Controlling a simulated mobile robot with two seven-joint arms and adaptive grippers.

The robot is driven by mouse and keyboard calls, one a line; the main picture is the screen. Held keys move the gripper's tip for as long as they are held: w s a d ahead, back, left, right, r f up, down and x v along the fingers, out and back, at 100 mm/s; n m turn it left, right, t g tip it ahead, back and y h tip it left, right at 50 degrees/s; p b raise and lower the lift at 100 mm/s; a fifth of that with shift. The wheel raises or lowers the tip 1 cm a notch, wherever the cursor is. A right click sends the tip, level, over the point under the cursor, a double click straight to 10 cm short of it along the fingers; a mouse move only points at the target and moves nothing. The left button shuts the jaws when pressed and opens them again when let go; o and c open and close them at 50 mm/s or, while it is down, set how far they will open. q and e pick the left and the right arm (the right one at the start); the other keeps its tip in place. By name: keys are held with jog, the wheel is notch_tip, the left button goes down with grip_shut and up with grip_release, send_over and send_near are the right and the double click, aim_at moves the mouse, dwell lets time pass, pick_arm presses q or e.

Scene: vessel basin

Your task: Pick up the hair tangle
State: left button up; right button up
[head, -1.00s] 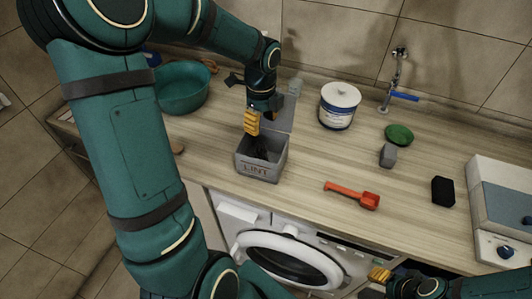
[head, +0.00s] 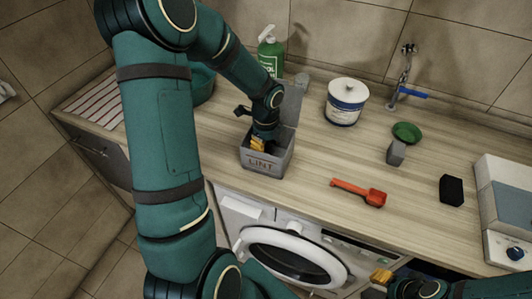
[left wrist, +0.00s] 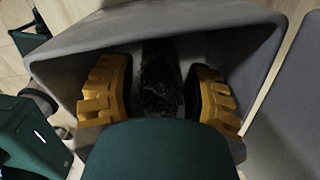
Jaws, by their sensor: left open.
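The hair tangle (left wrist: 160,80) is a dark, fuzzy clump inside the grey lint box (head: 265,165), which stands on the counter with its lid up. In the head view the tangle is hidden by my gripper and the box wall. My left gripper (head: 258,146) reaches down into the box. In the left wrist view its yellow fingers (left wrist: 160,95) are open, one on each side of the tangle, with gaps showing. My right gripper (head: 382,276) is at the bottom edge, in front of the counter, and its opening is unclear.
A white tub (head: 345,103) stands right of the box, and a green bottle (head: 270,52) behind it. A red scoop (head: 360,192), grey block (head: 396,153), green dish (head: 407,132) and black block (head: 451,190) lie to the right. The washer (head: 290,255) is below.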

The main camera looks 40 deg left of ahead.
pick_arm(q)
grip_shut()
dwell(0.3)
